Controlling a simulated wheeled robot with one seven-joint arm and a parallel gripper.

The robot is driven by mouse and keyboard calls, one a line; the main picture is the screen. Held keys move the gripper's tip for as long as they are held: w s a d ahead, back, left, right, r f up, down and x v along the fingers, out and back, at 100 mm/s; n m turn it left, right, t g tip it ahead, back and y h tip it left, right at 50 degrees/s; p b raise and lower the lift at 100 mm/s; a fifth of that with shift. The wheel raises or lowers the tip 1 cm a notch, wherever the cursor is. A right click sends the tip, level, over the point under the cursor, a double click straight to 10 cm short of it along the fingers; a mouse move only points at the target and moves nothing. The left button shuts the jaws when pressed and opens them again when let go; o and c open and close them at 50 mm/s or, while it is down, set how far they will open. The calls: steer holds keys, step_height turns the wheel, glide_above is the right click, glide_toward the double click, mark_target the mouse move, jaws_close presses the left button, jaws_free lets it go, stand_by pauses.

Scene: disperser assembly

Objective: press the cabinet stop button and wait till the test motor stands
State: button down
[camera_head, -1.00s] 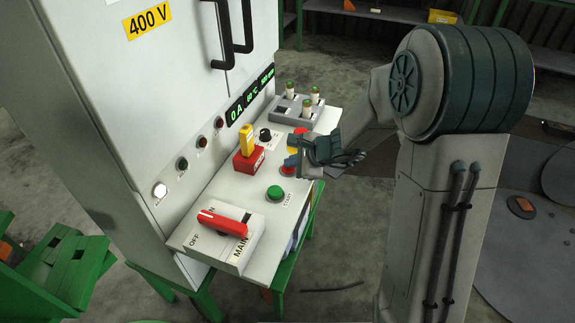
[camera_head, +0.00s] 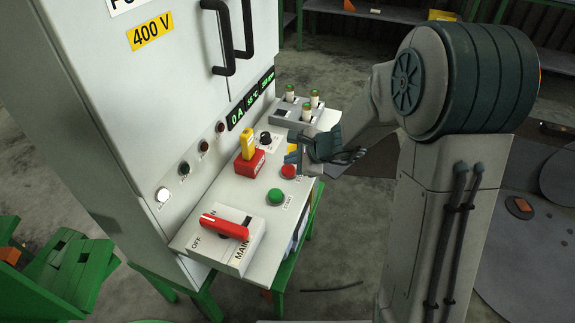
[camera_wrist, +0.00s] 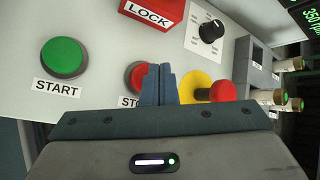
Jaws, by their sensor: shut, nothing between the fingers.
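The red stop button (camera_head: 288,171) sits on the cabinet's sloping desk behind the green start button (camera_head: 275,196). In the wrist view the stop button (camera_wrist: 137,76) is partly covered by my shut fingers. My gripper (camera_head: 306,150) is shut and empty. In the head view it is up and to the right of the stop button and looks clear of it. The display reads 0 A, and its speed line shows about 350 rpm in the wrist view (camera_wrist: 304,14). The green lamp (camera_head: 185,168) is dark. I cannot make out the test motor.
A red emergency button (camera_wrist: 223,92) on a yellow base is beside my fingers. A red lock block (camera_head: 249,164) with a yellow top, a black knob (camera_head: 266,138) and a red main switch (camera_head: 224,226) share the desk. A grey holder with several fuses (camera_head: 300,121) stands behind.

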mark_target(292, 170)
steer(key=shift+r+p, duration=1.95)
steer(key=shift+r, duration=0.55)
steer(key=shift+r, duration=0.1)
steer(key=s+d+r+n+g+h+p, duration=0.1)
steer(key=s+d+r+n+g+p, duration=0.15)
steer(key=s+r+n+p, duration=0.6)
steer(key=s+d+r+n+h+p, duration=0.1)
steer(key=s+d+r+n+h, duration=0.2)
steer(key=s+d+r, duration=0.3)
steer(key=s+d+r+n+h+p, duration=0.2)
steer(key=s+d+r+n, duration=0.3)
steer(key=s, duration=0.5)
steer(key=shift+d+r+h, duration=0.35)
steer(key=shift+d+h, duration=0.15)
steer(key=shift+h, duration=0.1)
stand_by(2.3)
